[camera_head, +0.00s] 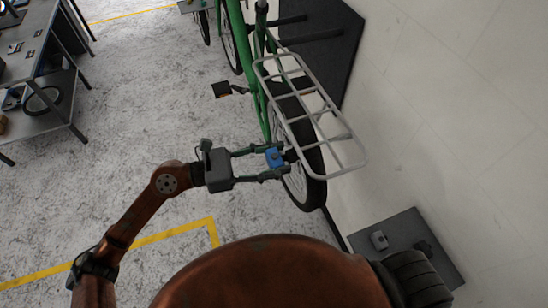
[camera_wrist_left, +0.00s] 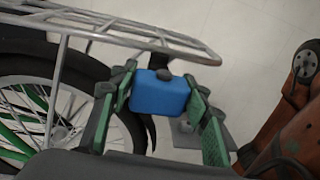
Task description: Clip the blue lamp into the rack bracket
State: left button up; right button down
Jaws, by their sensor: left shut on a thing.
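The blue lamp (camera_head: 274,157) is a small rounded block held between the fingertips of my left gripper (camera_head: 273,160), which is shut on it. In the left wrist view the lamp (camera_wrist_left: 160,93) sits between the green-padded fingers, just below the rear end of the bike's grey rack (camera_wrist_left: 130,33). A dark piece, apparently the rack bracket (camera_wrist_left: 164,74), shows right at the lamp's top edge. I cannot tell whether the lamp is seated in it. In the head view the rack (camera_head: 318,112) extends over the rear wheel. My right gripper is not in view.
The green bike (camera_head: 262,98) stands by the pale wall with its rear wheel (camera_head: 310,165) close to my left gripper. A grey slab (camera_head: 435,260) with a small grey item lies at lower right. A workbench (camera_head: 30,45) stands at upper left. The floor between is clear.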

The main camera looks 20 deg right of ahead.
pick_arm(q)
jog(key=shift+d, duration=0.45)
jog(key=shift+d, duration=0.1)
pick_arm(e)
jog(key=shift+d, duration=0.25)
pick_arm(q)
jog(key=o, duration=1.3)
jog(key=shift+c, duration=0.2)
jog(key=shift+a, duration=0.25)
jog(key=a, duration=1.1)
jog(key=shift+w+a+r, duration=0.25)
jog(key=shift+w+r, duration=0.1)
jog(key=shift+w, duration=0.1)
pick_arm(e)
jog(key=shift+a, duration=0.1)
